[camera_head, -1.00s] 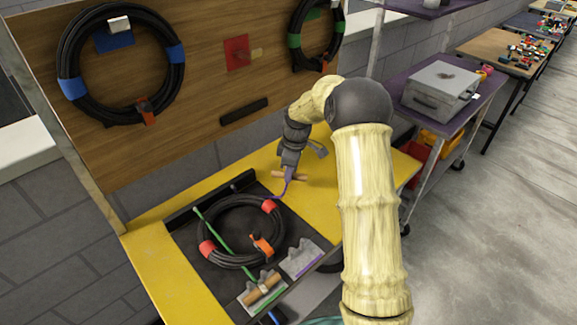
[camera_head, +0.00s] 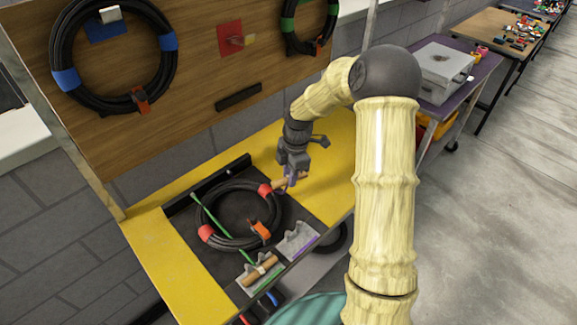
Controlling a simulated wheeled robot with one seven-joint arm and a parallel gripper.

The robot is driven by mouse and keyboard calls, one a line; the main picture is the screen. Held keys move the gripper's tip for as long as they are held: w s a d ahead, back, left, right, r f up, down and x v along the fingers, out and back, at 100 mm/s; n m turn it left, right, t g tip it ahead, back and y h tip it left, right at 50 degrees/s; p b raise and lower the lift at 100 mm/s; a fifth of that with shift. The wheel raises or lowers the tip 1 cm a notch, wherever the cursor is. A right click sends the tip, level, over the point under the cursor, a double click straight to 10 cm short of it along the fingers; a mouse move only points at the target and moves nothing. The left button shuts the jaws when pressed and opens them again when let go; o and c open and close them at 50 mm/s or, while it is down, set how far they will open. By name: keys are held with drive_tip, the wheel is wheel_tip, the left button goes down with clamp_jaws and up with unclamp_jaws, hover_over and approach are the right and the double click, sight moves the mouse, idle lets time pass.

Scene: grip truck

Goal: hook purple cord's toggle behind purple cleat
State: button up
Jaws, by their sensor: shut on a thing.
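My gripper (camera_head: 292,172) is at the right side of the black cable coil, shut on the wooden toggle (camera_head: 279,185) of the purple cord (camera_head: 286,187). The toggle is held above the surface, near the coil's upper right red band. The purple cleat (camera_head: 297,240) is a grey metal piece with a purple strip at the front edge of the black mat; no toggle sits in it. It lies in front of my gripper, a clear gap away. Much of the purple cord is hidden by my gripper and the toggle.
The black coil (camera_head: 210,236) with red bands lies on the black mat. A green cord (camera_head: 222,228) crosses it to a wooden toggle (camera_head: 261,269) at the green cleat (camera_head: 250,284). An orange clip (camera_head: 260,230) sits on the coil. The yellow tabletop (camera_head: 335,165) is clear at right.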

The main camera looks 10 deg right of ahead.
drive_tip(key=s+n+p, duration=0.2)
drive_tip(key=s+n, duration=0.1)
drive_tip(key=s, duration=0.1)
drive_tip(key=shift+s+a+n, duration=0.1)
drive_tip(key=shift+n, duration=0.3)
drive_tip(key=shift+s, duration=0.1)
drive_tip(key=s, duration=1.1)
drive_tip(key=shift+a+g+p, duration=0.2)
drive_tip(key=shift+g+p, duration=0.1)
idle(0.4)
